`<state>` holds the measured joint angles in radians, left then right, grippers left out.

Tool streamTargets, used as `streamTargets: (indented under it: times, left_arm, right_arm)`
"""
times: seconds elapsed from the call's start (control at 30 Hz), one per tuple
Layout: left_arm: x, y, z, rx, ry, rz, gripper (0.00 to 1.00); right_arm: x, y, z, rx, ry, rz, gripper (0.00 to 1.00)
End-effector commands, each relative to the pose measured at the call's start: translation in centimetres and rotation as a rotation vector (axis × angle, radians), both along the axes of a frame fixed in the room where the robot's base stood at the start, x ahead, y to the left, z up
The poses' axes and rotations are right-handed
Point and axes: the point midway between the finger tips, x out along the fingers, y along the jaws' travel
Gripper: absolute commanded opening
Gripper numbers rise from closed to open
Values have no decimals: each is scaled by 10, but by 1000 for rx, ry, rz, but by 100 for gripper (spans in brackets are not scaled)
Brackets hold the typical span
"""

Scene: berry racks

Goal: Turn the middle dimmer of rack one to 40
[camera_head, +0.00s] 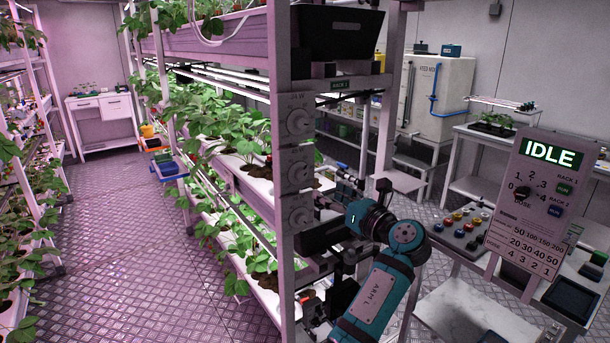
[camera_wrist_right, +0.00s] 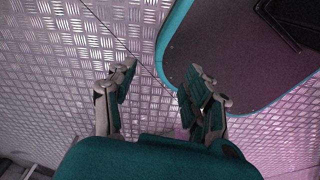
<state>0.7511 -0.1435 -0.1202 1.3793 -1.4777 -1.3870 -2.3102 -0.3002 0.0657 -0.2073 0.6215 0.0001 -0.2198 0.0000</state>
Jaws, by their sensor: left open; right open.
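The middle dimmer (camera_head: 299,172) lies between the top dimmer (camera_head: 299,122) and the bottom dimmer (camera_head: 300,217). Its setting is too small to read. My left gripper (camera_head: 328,192) is open just right of the post, level with the middle and bottom dimmers. I cannot tell whether it touches a knob. My right gripper (camera_wrist_right: 158,84) is open and empty above the metal floor in the right wrist view.
A tilted control panel (camera_head: 545,200) reading IDLE stands at the right, with a printed dose table. Plant shelves (camera_head: 262,190) run back behind the post. A bench (camera_head: 480,222) with coloured buttons is behind my left arm. The left aisle floor (camera_head: 120,240) is clear.

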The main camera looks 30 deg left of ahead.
Motion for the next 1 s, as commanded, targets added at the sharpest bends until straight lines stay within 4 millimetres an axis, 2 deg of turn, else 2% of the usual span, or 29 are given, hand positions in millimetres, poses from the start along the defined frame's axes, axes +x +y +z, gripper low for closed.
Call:
streamTargets:
  times: [0.3, 0.5, 0.7, 1.0]
  left_arm:
    - [27, 65, 3, 2, 1, 1, 52]
    - [39, 95, 2, 0, 0, 0, 52]
    - [45, 108, 0, -1, -1, -2, 52]
    - [46, 109, -1, -1, -1, -2, 50]
  right_arm:
    - [1, -14, 20, -17, -2, -2, 51]
    - [1, -20, 27, -24, -1, -4, 51]
    - [1, -19, 29, -23, 0, -4, 51]
    - [0, -13, 29, -15, 2, -3, 51]
